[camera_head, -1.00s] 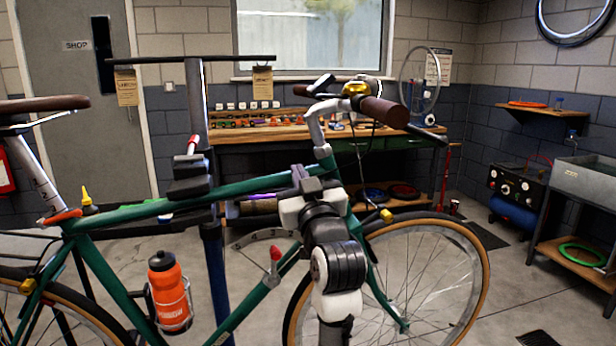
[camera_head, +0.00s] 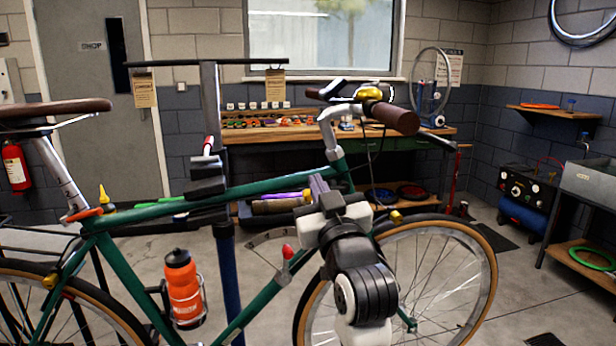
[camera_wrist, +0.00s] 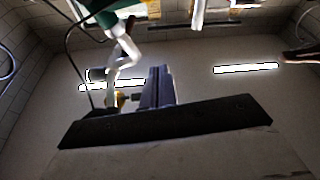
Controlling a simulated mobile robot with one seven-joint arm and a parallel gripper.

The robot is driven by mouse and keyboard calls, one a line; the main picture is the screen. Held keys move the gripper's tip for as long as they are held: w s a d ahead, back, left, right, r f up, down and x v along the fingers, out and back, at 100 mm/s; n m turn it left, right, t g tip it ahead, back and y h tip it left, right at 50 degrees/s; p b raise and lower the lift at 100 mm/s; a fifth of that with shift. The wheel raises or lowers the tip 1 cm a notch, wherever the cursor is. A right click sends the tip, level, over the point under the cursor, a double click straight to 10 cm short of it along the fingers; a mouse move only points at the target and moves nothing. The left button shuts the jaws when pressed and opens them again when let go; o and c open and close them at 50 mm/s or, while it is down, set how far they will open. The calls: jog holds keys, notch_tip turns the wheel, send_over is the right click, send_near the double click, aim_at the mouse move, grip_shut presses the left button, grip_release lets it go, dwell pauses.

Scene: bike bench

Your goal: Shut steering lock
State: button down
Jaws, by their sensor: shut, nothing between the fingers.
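A green bicycle (camera_head: 150,212) is held in a repair stand, side-on in the head view. A short lever with a red tip (camera_head: 287,251) stands up from its down tube; I cannot tell whether this is the steering lock. No other part is clearly a steering lock, and my arm hides some of the front frame. My gripper (camera_head: 318,184) is shut and empty, its grey-purple fingers pointing up beside the head tube; I cannot tell if they touch it. The wrist view looks upward past the shut fingers (camera_wrist: 159,85), with the pale handlebar stem (camera_wrist: 122,48) beyond.
The brown handlebar grip (camera_head: 395,118) juts out above my gripper. The front wheel (camera_head: 455,275) is behind and right of my wrist. An orange bottle (camera_head: 183,285) sits in the frame. A workbench (camera_head: 270,133) stands behind. The floor at right is fairly clear.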

jog(key=shift+v, duration=1.15)
jog(key=shift+r, duration=0.1)
